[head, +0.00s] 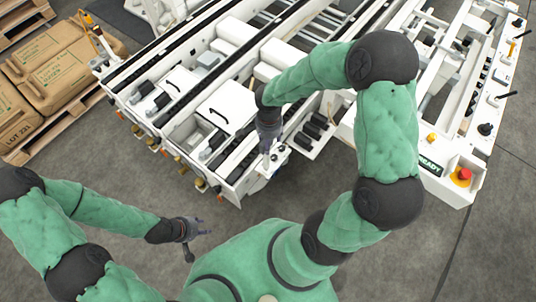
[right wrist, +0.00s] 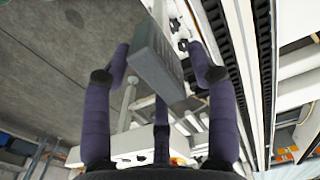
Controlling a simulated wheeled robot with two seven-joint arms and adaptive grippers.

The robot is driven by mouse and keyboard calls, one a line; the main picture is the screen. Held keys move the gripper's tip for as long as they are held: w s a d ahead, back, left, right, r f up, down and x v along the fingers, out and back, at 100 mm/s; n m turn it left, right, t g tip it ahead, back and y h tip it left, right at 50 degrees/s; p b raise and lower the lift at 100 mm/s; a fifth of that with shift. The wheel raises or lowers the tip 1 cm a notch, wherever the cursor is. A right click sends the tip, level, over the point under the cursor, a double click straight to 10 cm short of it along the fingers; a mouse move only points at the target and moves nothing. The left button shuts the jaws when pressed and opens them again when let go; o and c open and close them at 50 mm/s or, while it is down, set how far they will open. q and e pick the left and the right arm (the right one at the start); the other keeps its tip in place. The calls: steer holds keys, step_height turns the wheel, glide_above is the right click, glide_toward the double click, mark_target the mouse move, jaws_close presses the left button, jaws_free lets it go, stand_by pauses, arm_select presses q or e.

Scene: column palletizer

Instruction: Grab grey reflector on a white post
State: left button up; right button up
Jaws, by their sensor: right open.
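The grey reflector (right wrist: 158,64) is a grey block that shows in the middle of the right wrist view. The white post (right wrist: 127,105) shows just left of it and below. My right gripper (right wrist: 160,52) is open, with one finger to each side of the reflector and a third finger below it. I see gaps at the sides and cannot tell whether the third finger touches it. In the head view my right gripper (head: 267,148) is at the white machine's front end and hides the reflector. My left gripper (head: 200,232) is open and empty over the floor.
The white conveyor machine (head: 228,105) with rails fills the middle. A panel with a red button (head: 464,175) and a READY sign stands at the right. Brown sacks (head: 55,75) lie on a wooden pallet at the left. The grey floor (head: 120,190) in front is clear.

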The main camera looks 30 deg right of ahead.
steer(key=shift+f, duration=0.95)
jaws_close()
steer(key=shift+r, duration=0.2)
